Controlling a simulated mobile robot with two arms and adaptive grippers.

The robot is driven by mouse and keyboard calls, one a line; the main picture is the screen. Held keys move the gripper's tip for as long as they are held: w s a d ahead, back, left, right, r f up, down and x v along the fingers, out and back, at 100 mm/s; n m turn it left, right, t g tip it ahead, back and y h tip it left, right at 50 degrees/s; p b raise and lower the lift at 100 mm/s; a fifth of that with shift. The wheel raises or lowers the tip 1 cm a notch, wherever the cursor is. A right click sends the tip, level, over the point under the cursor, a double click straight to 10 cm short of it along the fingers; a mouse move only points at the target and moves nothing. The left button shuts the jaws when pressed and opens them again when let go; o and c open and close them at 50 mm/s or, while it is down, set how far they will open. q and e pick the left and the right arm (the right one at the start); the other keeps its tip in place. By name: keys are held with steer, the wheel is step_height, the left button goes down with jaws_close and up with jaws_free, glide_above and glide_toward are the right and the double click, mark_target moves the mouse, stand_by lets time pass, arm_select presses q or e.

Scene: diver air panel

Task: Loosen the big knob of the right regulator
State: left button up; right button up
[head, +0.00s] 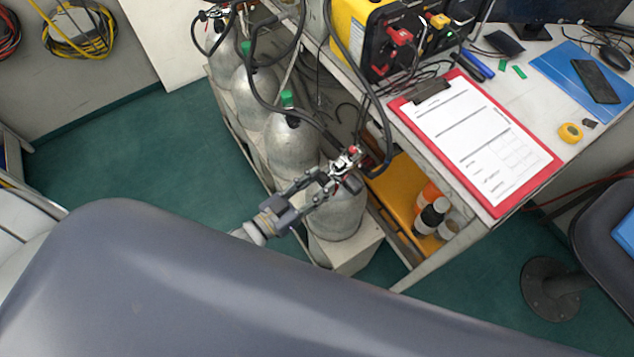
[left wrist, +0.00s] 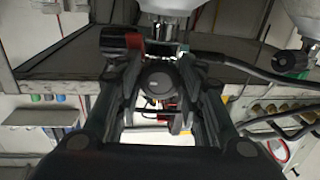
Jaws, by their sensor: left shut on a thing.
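The right regulator (head: 348,157), metal with a small red part, sits on the nearest grey cylinder (head: 338,220) beside the workbench. My left gripper (head: 334,182) reaches it from the lower left, its fingers at the regulator. In the left wrist view the big knob (left wrist: 157,80), dark and round, lies between the two fingers of my left gripper (left wrist: 157,92), which is shut on it. The fingers hide the knob's sides. A metal fitting (left wrist: 165,30) and a red and black part (left wrist: 122,41) show beyond it. My right gripper is not in view.
More grey cylinders (head: 292,143) stand in a row behind, with black hoses close by. The workbench holds a red clipboard (head: 548,165) and a yellow case (head: 350,30). Bottles (head: 431,216) stand on the shelf below. Green floor (head: 130,155) is clear at left.

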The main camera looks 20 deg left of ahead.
arm_select(q)
steer(key=n, duration=0.4)
steer(key=shift+d+f+n, duration=0.1)
steer(key=shift+n, duration=0.2)
steer(key=n, duration=0.3)
steer(key=shift+s+n+b, duration=0.1)
steer(key=shift+n+b, duration=0.3)
steer(key=n, duration=0.3)
steer(key=shift+d+b, duration=0.1)
steer(key=shift+b, duration=0.3)
steer(key=n, duration=0.2)
steer(key=n+b, duration=0.1)
steer(key=n, duration=0.1)
steer(key=shift+r+n, duration=0.2)
steer(key=shift+n, duration=0.1)
steer(key=o, duration=1)
steer(key=shift+o, duration=0.2)
